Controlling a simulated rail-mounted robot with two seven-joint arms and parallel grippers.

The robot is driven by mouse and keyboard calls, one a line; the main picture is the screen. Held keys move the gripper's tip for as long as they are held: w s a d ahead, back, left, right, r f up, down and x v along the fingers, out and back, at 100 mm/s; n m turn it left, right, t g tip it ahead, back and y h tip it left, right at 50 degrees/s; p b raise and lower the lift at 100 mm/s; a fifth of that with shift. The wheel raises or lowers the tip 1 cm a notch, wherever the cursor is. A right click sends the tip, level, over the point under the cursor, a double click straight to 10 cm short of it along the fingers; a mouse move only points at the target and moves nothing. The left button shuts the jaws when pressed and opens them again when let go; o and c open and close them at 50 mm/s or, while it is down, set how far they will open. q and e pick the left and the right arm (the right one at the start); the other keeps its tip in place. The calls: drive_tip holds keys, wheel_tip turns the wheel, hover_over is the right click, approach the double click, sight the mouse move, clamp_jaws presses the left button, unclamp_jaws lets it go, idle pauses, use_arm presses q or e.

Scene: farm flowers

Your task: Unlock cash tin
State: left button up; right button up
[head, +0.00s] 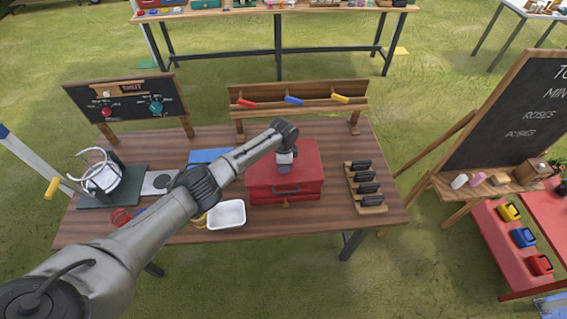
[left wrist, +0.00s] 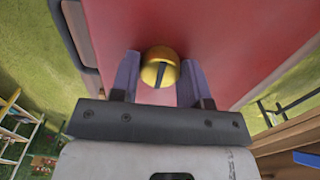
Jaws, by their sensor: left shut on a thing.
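The red cash tin (head: 310,185) stands closed on the wooden table, with a dark handle (head: 286,189) near its front edge and a small brass-coloured part (head: 285,204) low on its front. My left gripper (head: 285,168) reaches down over the tin's lid. In the left wrist view, the fingers of my left gripper (left wrist: 158,82) are on both sides of a round brass knob (left wrist: 160,66) with a dark slot, against the tin's red surface (left wrist: 215,40). They are shut on this knob. My right gripper is not in view.
A white tray (head: 226,214) stands left of the tin and a rack with several black pieces (head: 366,186) right of it. Behind is a wooden rack (head: 300,88) with red, blue and yellow handles. Bare tabletop (head: 335,165) lies between tin and black-piece rack.

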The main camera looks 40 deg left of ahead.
use_arm(q)
drive_tip(key=o, duration=0.9)
drive_tip(key=shift+o, duration=0.2)
drive_tip(key=shift+r, duration=0.1)
wheel_tip(320, 180, up, 14)
drive_tip(key=shift+p, duration=0.35)
